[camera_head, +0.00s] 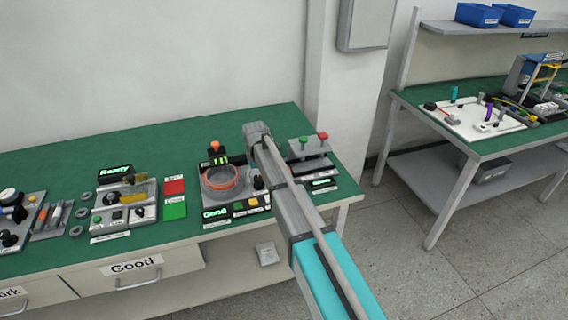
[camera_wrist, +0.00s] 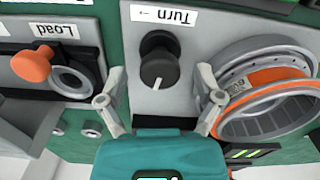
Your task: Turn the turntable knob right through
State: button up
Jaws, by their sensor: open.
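The turntable knob (camera_wrist: 157,55) is black and round, with a white pointer line toward the bottom of the wrist view. It sits on a grey panel beside an upside-down "Turn" label (camera_wrist: 166,16) with an arrow. My gripper (camera_wrist: 160,88) is open and empty, its two fingers apart to the left and right of the knob and lower in the picture. I cannot tell its height above the panel. The turntable (camera_wrist: 270,100), with an orange ring inside, is right of the knob. In the head view the turntable (camera_head: 221,182) is left of my arm, which hides the gripper.
An orange knob (camera_wrist: 31,65) by a "Load" label is left of the gripper. A small display with green bars (camera_wrist: 245,153) is close to the right finger. The green bench (camera_head: 60,165) carries other panels to the left. A second workbench (camera_head: 460,150) stands at right.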

aim_at(258, 177)
jog(key=n, duration=1.2)
jog(key=shift+n, duration=0.3)
jog(key=n, duration=1.2)
jog(key=shift+n, duration=0.3)
notch_tip(258, 177, up, 14)
jog(key=p, duration=1.4)
jog(key=s+d+f+m+b, duration=0.2)
jog(key=s+d+m, duration=0.5)
jog(key=d+m, duration=0.2)
jog(key=shift+s+m, duration=0.2)
jog(key=shift+m, duration=0.1)
